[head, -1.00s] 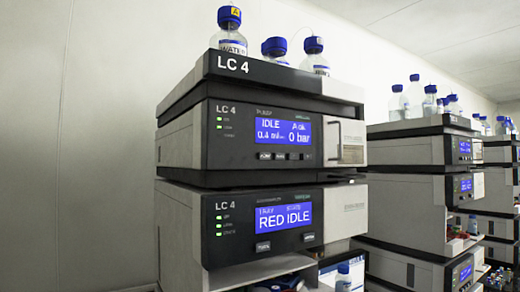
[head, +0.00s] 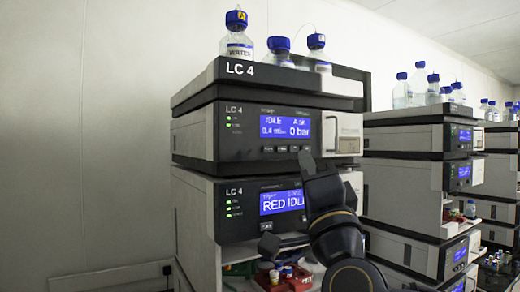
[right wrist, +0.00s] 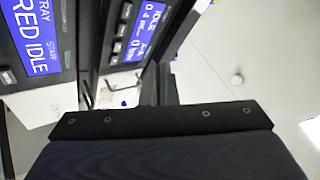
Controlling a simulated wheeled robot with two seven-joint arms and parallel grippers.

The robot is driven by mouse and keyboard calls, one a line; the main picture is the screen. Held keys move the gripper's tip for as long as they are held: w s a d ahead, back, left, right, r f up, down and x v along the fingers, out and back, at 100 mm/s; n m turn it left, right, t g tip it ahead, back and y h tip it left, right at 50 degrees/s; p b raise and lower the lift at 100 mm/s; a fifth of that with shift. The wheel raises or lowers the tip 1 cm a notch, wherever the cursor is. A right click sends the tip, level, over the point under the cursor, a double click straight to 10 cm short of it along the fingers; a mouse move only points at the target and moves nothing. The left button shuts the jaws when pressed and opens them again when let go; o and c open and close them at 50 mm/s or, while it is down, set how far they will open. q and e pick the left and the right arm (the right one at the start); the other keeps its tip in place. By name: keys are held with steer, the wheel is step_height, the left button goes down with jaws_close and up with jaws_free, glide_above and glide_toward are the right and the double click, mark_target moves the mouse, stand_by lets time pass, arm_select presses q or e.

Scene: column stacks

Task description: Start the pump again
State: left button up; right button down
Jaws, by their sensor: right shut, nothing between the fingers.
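The LC 4 pump module (head: 225,135) is the upper unit of the near stack. Its blue screen (head: 287,127) reads IDLE, a flow of about 0.4 and 0 bar. A row of small buttons (head: 281,149) sits under the screen; their labels are too small to read. The screen also shows rotated in the right wrist view (right wrist: 146,22). My right gripper (head: 306,160) is shut and empty, its tip just below the right end of the button row. I cannot tell whether it touches the panel. It also shows in the right wrist view (right wrist: 166,88). My left gripper is not in view.
Below the pump, another LC 4 unit (head: 205,215) shows RED IDLE, partly hidden by my right arm. Capped bottles (head: 237,42) stand on top of the stack. An open shelf below holds small red trays (head: 297,280). More stacks (head: 405,195) stand at the right.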

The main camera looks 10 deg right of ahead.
mark_target(268, 149)
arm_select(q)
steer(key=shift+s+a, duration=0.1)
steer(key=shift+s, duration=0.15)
arm_select(e)
steer(key=shift+s+r+m+t+h, duration=0.15)
steer(key=shift+r+m+t+h, duration=0.15)
steer(key=shift+r+m+h, duration=0.55)
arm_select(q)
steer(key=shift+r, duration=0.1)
arm_select(e)
steer(key=shift+f, duration=0.1)
